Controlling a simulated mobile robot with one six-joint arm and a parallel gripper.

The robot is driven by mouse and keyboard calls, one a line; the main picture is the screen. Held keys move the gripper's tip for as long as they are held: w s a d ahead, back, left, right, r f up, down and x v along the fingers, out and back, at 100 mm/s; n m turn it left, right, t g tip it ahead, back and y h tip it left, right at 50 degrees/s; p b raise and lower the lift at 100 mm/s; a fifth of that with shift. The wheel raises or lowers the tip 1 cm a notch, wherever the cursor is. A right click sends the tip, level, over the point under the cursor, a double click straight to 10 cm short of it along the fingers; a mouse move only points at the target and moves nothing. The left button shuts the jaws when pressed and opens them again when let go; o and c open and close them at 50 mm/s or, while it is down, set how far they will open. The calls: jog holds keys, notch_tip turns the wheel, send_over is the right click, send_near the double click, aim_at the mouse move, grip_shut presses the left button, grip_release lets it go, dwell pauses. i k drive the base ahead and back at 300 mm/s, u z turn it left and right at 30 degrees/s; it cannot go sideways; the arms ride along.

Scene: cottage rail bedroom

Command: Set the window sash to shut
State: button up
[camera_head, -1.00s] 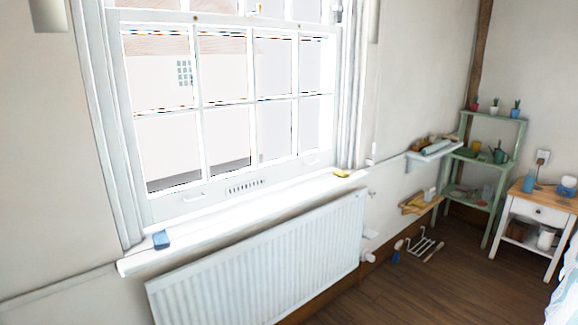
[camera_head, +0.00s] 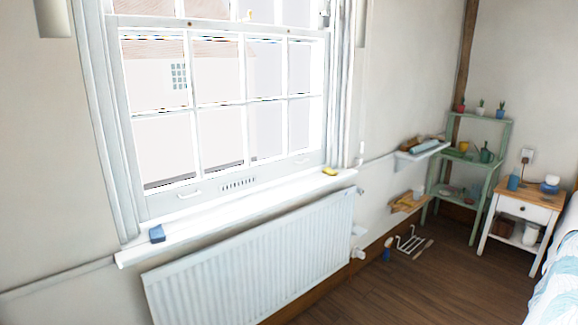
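The white window sash (camera_head: 237,185), the lower one, has several panes, two small pull handles and a vent slot on its bottom rail. Its bottom rail sits low, close to the white sill (camera_head: 205,222). I cannot tell whether a thin gap is left between them. The top rail of this sash (camera_head: 215,26) crosses near the top of the picture, with part of the upper sash above it. My gripper is not in view.
A blue block (camera_head: 157,233) and a yellow item (camera_head: 330,171) lie on the sill. A white radiator (camera_head: 250,255) stands below. A green shelf (camera_head: 469,165), a bedside table (camera_head: 522,206) and a bed edge (camera_head: 560,280) are at the right.

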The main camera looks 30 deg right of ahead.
aim_at(151, 205)
jog(key=z, duration=0.05)
jog(key=i, duration=0.95)
jog(key=u, duration=0.15)
jog(key=k, duration=0.9)
jog(key=z, duration=0.2)
jog(key=i, duration=0.55)
jog(key=u, duration=0.05)
